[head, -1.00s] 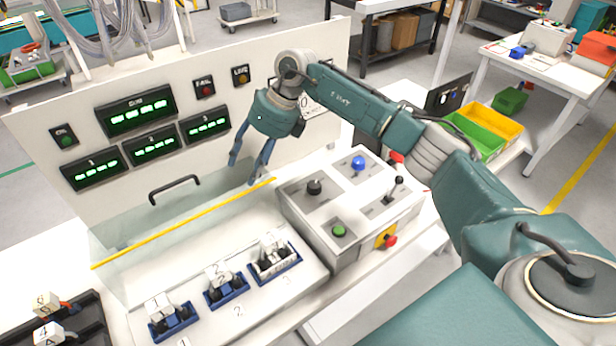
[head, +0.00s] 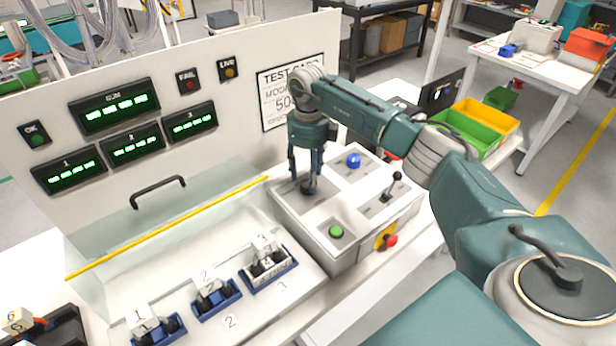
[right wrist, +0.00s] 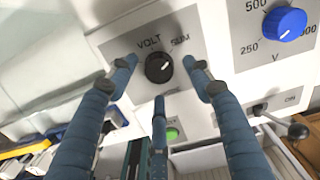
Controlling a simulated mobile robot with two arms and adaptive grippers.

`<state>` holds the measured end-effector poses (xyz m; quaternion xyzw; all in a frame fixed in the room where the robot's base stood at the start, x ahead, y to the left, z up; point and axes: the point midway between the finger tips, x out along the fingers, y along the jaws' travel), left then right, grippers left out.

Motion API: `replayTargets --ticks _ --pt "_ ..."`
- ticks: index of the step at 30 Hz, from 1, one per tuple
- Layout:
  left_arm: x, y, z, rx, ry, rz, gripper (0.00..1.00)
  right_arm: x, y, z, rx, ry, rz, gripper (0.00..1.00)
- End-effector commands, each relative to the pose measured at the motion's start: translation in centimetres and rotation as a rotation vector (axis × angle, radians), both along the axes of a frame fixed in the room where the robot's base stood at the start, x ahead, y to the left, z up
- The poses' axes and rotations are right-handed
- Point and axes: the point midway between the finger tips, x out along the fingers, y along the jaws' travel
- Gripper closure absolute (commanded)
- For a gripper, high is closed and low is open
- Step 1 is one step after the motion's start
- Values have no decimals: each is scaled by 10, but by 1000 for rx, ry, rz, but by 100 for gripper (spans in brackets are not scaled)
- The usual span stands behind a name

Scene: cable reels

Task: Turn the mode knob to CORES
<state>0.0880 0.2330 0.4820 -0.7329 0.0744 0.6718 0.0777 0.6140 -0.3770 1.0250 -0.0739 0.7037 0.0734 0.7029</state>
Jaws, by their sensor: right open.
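The black mode knob (right wrist: 158,67) sits on a grey plate lettered VOLT and SUM in the right wrist view; a CORES label is not readable. A short pale mark on the knob seems to point to the upper right, near SUM. In the head view the knob (head: 306,188) is partly hidden by my gripper. My right gripper (head: 304,181) is open and points down over the knob. In the right wrist view its fingers (right wrist: 160,72) stand around the knob with visible gaps, not closed on it. My left gripper is not in view.
On the same control box are a blue knob (head: 354,160) marked 250 and 500 V, a green button (head: 336,231), a lever (head: 391,187) and a red button (head: 390,240). A white panel with displays stands behind. Blue holders (head: 217,301) sit to the left.

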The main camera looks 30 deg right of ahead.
Motion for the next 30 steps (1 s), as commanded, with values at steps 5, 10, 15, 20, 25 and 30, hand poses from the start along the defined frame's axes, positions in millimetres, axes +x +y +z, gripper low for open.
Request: replayTargets --ticks 5,10,15,20,25,30 --pt "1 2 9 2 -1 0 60 0 1 -20 2 1 0 50" --pt "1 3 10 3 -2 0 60 0 0 -27 1 -1 0 50" --pt "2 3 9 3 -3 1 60 0 0 -27 1 -1 0 50" --pt "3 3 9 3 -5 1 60 0 1 -27 1 -1 0 74" --pt "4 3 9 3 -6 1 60 0 1 -27 1 -1 0 94" --pt "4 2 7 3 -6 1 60 1 1 -28 1 -2 14 95"
